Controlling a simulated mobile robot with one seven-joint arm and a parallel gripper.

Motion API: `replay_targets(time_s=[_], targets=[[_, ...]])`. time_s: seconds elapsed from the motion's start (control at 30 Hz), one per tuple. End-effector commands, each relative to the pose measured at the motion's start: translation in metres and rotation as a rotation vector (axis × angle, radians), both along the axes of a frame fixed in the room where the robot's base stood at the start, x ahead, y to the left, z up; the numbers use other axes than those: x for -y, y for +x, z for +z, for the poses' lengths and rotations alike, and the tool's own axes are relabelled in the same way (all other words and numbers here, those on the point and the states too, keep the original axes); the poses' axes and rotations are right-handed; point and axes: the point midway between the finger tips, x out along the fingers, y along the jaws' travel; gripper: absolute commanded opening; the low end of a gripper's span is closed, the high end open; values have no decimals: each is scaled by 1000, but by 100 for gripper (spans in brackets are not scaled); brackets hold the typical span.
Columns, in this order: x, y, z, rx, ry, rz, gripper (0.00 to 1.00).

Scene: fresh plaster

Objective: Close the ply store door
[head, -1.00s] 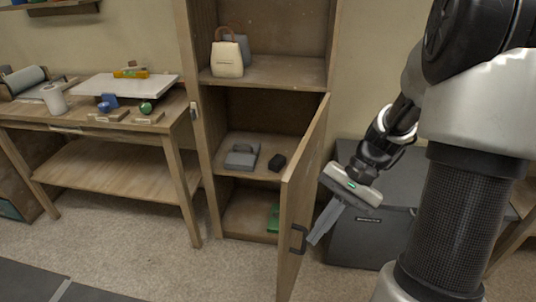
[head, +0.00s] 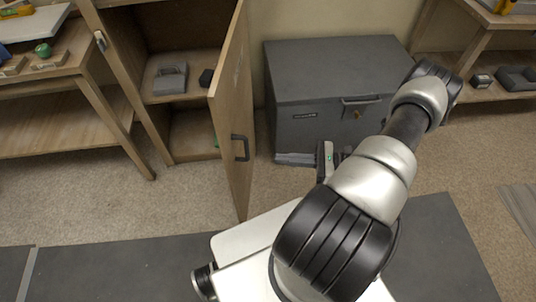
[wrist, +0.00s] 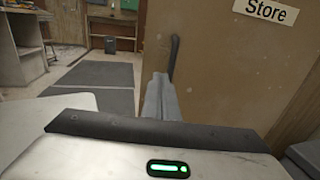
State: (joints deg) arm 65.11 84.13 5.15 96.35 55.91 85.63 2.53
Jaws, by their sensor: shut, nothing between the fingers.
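The ply store door (head: 232,85) stands open, swung out from the wooden cabinet (head: 148,85) toward me. Its dark bar handle (head: 240,147) is on the outer face near the free edge. My gripper (head: 278,158) is to the right of the door, on the outer-face side, fingers pointing left toward the handle. In the wrist view the shut, empty fingers (wrist: 158,85) appear just left of and below the handle (wrist: 173,55). The door panel (wrist: 210,75) fills the right of that view, with a "Store" label (wrist: 265,11). Contact between fingers and door cannot be told.
A grey chest (head: 325,95) stands behind my gripper, right of the door. Inside the cabinet are a grey case (head: 170,79) and a small black item (head: 206,78). A workbench (head: 60,75) is at left. Carpet is clear in front of the cabinet.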

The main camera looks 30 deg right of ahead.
Motion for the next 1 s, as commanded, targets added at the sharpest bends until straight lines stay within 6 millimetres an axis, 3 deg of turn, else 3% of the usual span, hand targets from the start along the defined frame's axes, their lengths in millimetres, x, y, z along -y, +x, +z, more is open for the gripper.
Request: replay_targets(time_s=[0.5, 0.7, 1.0], targets=[[-90, 51, 0, 0, -1, 6, 0], [-107, 62, 1, -1, -2, 4, 0], [-111, 64, 1, -1, -2, 3, 0]])
